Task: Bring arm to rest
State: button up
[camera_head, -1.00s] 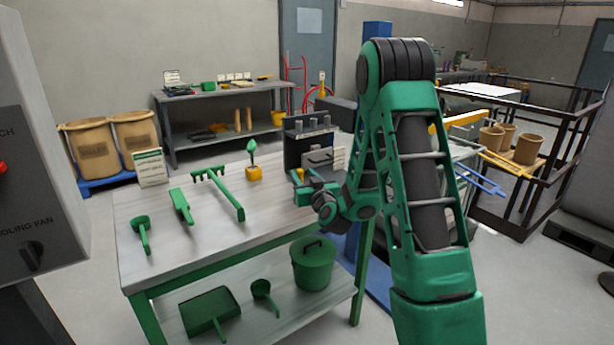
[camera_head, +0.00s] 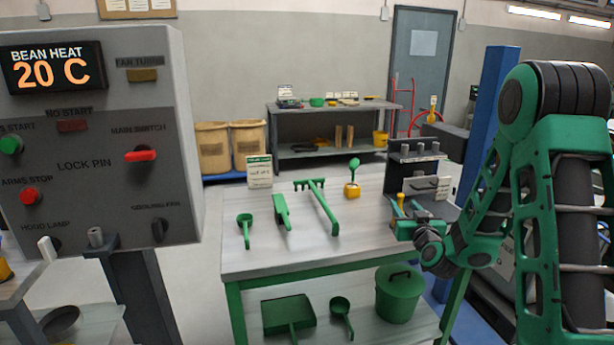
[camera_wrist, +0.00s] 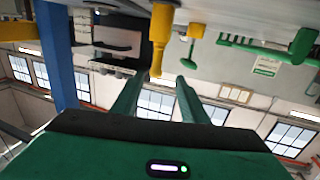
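My green arm stands on the right of the head view, bent down at the elbow. My gripper (camera_head: 400,218) is at the right end of the work table (camera_head: 270,262), near a dark rack (camera_head: 418,170). In the wrist view its two green fingers (camera_wrist: 157,98) are spread apart with nothing between them. A yellow-handled tool (camera_wrist: 161,38) shows just beyond the fingertips, apart from them. In the head view a yellow handle (camera_head: 401,200) shows beside the gripper.
A green rake (camera_head: 318,205), scoop (camera_head: 245,230) and brush-like tool (camera_head: 282,210) lie on the table. A yellow pot (camera_head: 352,190) stands behind. A control panel (camera_head: 95,140) reading 20 C fills the left. A blue post (camera_head: 490,100) stands by my arm.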

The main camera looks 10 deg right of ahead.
jog(key=s+m+g+y, duration=0.1)
jog(key=s+g, duration=0.8)
jog(key=s, duration=1.5)
jog(key=s+d+m+g+y, duration=0.1)
jog(key=s+m+g, duration=0.3)
jog(key=s, duration=2)
jog(key=g, duration=0.4)
jog(key=shift+r+g, duration=0.4)
jog(key=shift+d, duration=0.1)
jog(key=shift+w+f, duration=0.25)
jog(key=shift+w, duration=0.4)
